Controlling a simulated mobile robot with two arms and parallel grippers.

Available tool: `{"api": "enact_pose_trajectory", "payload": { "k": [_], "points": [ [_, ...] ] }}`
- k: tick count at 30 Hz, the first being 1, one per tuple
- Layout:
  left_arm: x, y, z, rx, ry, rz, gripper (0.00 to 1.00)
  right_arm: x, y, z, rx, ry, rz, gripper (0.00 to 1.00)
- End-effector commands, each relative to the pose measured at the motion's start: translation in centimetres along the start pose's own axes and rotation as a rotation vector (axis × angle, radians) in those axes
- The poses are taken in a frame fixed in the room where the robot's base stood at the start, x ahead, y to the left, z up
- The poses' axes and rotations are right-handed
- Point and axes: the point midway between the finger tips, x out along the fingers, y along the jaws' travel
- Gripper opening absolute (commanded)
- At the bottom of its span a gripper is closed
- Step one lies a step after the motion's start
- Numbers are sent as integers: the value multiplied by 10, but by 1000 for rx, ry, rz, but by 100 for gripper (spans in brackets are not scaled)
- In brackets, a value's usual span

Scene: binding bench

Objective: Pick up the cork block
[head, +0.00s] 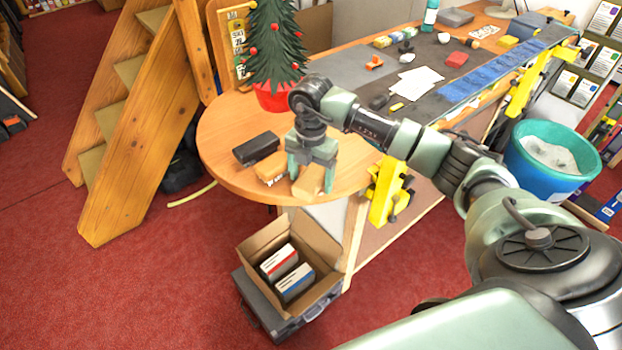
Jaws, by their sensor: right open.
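The cork block (308,182) appears to be the plain tan block near the front edge of the round table end. My right gripper (311,178) points down over it, with one finger on each side of the block. Its jaws are open, and the fingers hide part of the block. I cannot tell whether they touch it. Another tan block (270,168) with dark marks lies just left of the gripper. My left gripper is not in view.
A black block (256,148) lies farther left. A small decorated tree in a red pot (275,97) stands behind the gripper. A yellow clamp (386,192) is on the table edge at right. An open carton (262,247) stands below.

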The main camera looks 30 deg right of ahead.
Motion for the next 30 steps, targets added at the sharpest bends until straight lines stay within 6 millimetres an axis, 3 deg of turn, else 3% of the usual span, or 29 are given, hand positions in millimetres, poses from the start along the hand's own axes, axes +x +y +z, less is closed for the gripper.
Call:
{"api": "enact_pose_trajectory", "payload": {
  "k": [2, 9, 22, 26, 30],
  "points": [
    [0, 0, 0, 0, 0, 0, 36, 0, 0, 0, 0, 0, 0, 71],
    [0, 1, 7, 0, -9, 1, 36, 0, 0, 0, 0, 0, 0, 4],
    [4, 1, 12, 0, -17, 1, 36, -12, 1, 1, 2, -2, 2, 4],
    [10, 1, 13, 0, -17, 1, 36, -32, 1, 1, 1, -3, 6, 4],
    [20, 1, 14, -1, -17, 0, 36, -68, 2, 1, 0, -4, 9, 4]
  ]
}}
